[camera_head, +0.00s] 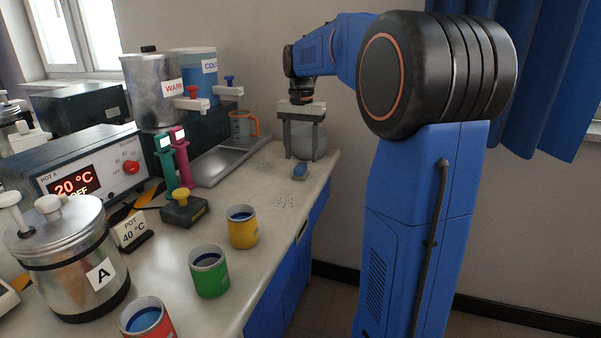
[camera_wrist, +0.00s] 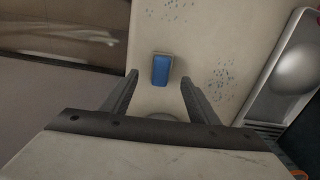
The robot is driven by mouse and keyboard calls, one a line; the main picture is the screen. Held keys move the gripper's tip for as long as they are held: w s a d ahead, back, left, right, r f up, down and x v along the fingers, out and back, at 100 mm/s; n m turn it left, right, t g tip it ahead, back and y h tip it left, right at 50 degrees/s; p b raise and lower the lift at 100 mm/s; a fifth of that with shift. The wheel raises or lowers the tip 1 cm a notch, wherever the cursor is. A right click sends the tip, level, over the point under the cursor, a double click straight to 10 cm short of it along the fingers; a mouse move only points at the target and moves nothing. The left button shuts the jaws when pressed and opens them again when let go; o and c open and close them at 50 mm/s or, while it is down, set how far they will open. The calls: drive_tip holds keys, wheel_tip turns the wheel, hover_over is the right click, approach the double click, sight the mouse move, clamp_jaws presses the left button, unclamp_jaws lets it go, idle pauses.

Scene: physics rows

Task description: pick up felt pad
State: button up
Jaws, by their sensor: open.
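The felt pad (camera_head: 300,171) is a small blue block with a grey edge, lying on the pale counter near its right edge. In the wrist view the pad (camera_wrist: 160,70) lies flat and appears just beyond the fingertips, near the middle of the gap. My gripper (camera_head: 301,155) is open and points down over the counter, close behind the pad in the head view. Its two fingers (camera_wrist: 157,82) are spread wide with nothing between them. The pad shows apart from both fingers.
Yellow (camera_head: 242,228), green (camera_head: 209,272) and red (camera_head: 148,318) cups stand nearer. Water drops spot the counter (camera_head: 265,185) beside the pad.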

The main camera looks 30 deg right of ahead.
sight(301, 165)
drive_tip(key=shift+a+f, duration=0.1)
drive_tip(key=shift+f, duration=2.5)
drive_tip(key=c, duration=1.1)
